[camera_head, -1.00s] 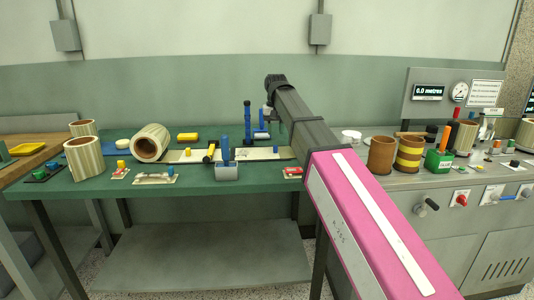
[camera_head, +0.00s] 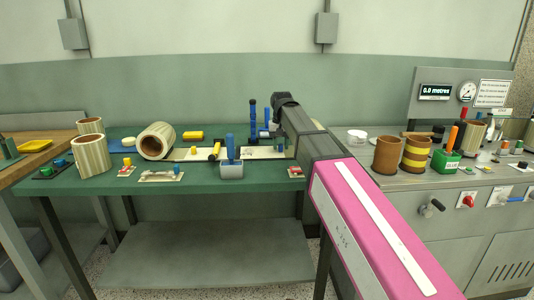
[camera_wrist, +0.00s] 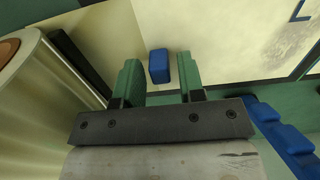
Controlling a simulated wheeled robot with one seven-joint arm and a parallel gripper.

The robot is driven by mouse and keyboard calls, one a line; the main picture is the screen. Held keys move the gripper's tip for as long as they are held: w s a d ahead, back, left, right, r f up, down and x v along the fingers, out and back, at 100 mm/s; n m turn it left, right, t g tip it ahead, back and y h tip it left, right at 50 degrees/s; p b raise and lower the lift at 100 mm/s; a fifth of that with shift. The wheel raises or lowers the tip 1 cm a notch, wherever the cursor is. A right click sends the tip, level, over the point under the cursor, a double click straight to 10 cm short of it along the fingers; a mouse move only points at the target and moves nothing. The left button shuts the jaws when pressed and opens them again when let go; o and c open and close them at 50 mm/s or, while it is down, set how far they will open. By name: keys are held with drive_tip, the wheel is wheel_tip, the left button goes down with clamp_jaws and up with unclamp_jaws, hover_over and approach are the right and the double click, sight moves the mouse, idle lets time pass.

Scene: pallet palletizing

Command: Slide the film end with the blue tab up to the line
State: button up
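The cream film (camera_head: 200,155) lies along the green table in the head view, running right from a striped roll (camera_head: 155,141). In the wrist view the pale film sheet (camera_wrist: 225,40) fills the top, with a small blue tab (camera_wrist: 159,66) on it. My gripper (camera_wrist: 161,76) is open. I cannot make out the line with certainty; a dark strip (camera_wrist: 255,85) runs along the film's near edge.
A shiny roll (camera_wrist: 40,100) stands close on the left in the wrist view, and a blue part (camera_wrist: 280,130) lies on the right. In the head view a grey block with a blue post (camera_head: 231,168) stands by the film. Blue posts (camera_head: 253,118) rise behind.

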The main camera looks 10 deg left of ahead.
clamp_jaws()
drive_tip(key=shift+a, duration=0.1)
drive_tip(key=shift+s+a, duration=0.1)
drive_tip(key=shift+a, duration=0.2)
drive_tip(key=shift+s+a, duration=0.1)
drive_tip(key=shift+a, duration=0.35)
idle(0.5)
drive_tip(key=shift+o, duration=1.2)
unclamp_jaws()
